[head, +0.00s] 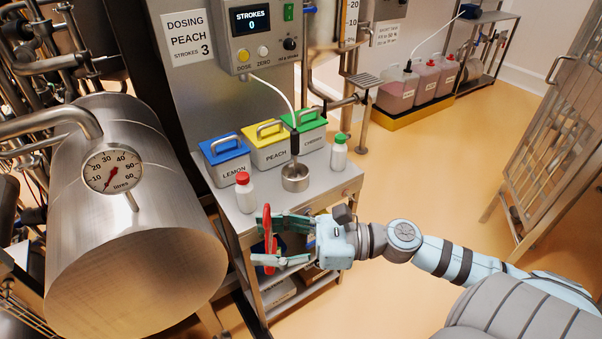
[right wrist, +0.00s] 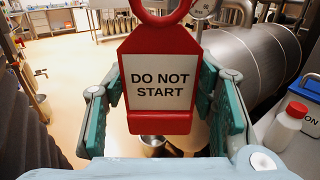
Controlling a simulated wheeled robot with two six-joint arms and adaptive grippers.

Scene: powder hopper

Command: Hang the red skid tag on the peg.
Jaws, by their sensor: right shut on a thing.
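My left gripper is not in view.
The steel dosing table (head: 335,187) holds blue (head: 225,163), yellow (head: 268,153) and green (head: 306,138) lidded boxes, a red-capped bottle (head: 245,193), a green-capped bottle (head: 339,152) and a steel cup (head: 295,177). A large steel tank (head: 125,230) stands left. Open floor lies right.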

